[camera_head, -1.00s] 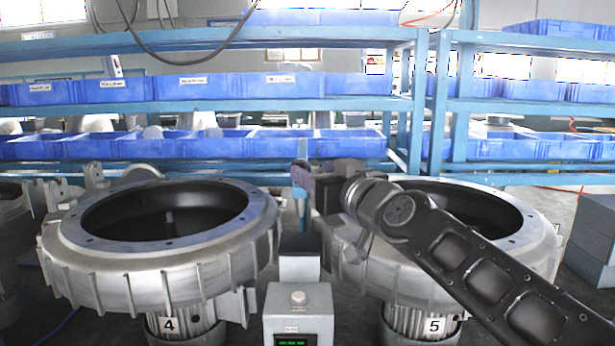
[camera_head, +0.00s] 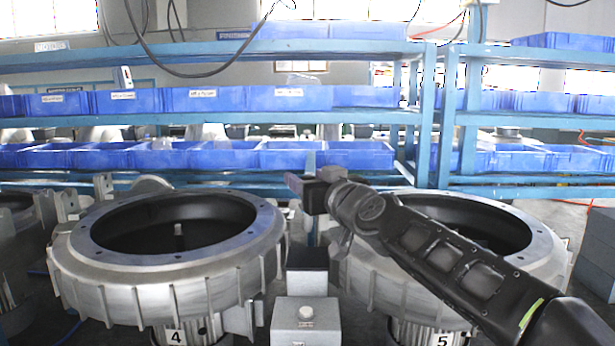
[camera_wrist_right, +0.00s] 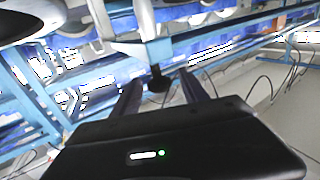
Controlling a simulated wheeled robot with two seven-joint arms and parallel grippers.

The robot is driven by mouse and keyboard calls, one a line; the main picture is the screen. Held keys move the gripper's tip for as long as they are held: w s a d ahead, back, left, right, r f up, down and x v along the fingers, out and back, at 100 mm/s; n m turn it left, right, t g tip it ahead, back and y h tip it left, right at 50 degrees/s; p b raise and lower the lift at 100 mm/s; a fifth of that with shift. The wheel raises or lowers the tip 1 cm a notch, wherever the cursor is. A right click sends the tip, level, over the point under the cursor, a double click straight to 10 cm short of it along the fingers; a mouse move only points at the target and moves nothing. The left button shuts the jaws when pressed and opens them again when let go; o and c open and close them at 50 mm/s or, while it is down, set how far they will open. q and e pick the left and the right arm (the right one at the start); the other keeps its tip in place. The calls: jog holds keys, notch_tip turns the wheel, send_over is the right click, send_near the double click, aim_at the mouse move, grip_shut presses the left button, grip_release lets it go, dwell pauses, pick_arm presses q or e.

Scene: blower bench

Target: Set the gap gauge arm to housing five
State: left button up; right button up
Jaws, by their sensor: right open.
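Housing five (camera_head: 545,240) is a grey ribbed ring with a dark bore, on a base labelled 5 at the right. Housing four (camera_head: 70,262), labelled 4, stands at the left. Between them a slim blue post (camera_head: 310,226) rises behind a dark-topped block; it seems to be part of the gauge. My right gripper (camera_head: 298,186) is above this post, its arm crossing over housing five. In the right wrist view its fingers are apart, with a black knob (camera_wrist_right: 158,80) beyond and between them, below a light blue bar. I cannot tell whether that bar is the gauge arm. My left gripper is out of view.
A grey box with a round button (camera_head: 305,313) stands in front, between the housings, with the dark-topped block (camera_head: 307,268) behind it. Blue shelving (camera_head: 200,118) with blue bins fills the back. Grey blocks (camera_head: 595,250) stand at the right edge.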

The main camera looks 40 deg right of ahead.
jog(key=shift+w+d, duration=0.1)
jog(key=shift+w, duration=0.2)
grip_shut()
dwell(0.5)
dwell(0.8)
